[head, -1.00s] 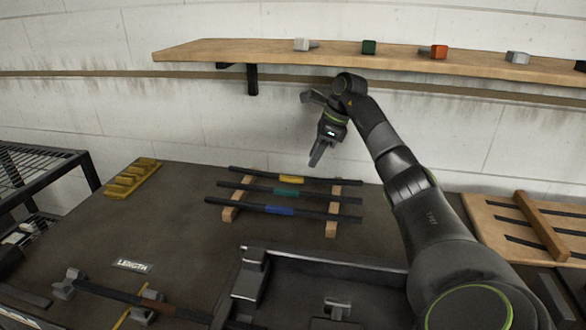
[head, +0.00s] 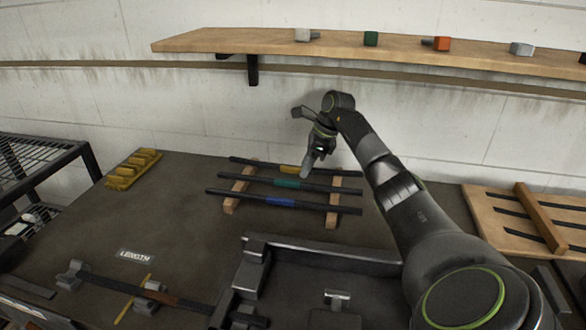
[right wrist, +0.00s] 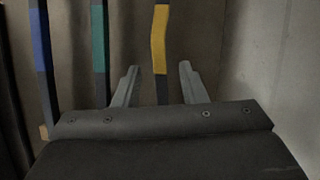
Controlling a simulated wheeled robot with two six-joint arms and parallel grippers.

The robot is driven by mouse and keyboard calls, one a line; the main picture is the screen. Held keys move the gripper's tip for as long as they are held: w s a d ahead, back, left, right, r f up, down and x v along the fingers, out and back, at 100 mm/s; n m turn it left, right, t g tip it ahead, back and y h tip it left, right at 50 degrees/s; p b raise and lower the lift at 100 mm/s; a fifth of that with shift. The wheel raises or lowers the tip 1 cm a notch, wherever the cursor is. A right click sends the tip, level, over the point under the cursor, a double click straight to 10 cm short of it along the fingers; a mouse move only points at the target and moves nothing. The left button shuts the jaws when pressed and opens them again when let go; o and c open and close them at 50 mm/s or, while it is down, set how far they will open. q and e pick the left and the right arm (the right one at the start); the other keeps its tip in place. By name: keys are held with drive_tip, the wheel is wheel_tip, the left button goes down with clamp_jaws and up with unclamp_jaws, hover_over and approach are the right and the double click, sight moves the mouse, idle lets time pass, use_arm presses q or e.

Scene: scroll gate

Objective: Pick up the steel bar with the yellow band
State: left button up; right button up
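The steel bar with the yellow band (head: 289,169) is the farthest of three dark bars lying across two wooden rests; its right part is partly hidden behind my gripper. My right gripper (head: 306,172) is over the bars near the yellow band, pointing down. In the right wrist view its two fingers (right wrist: 157,86) are apart, with the yellow band (right wrist: 159,40) running between them and nothing gripped. The bar with the green band (head: 287,183) and the bar with the blue band (head: 280,202) lie nearer. My left gripper does not show.
Wooden rests (head: 333,213) hold the bars. A yellow block rack (head: 133,170) stands to the left. A dark tray (head: 330,254) is in front. A slotted wooden board (head: 490,219) lies at the right. A wall shelf (head: 240,40) with small blocks is above and behind.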

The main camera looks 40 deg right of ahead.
drive_tip(key=shift+f, duration=0.3)
idle(0.5)
clamp_jaws()
drive_tip(key=shift+r, duration=0.15)
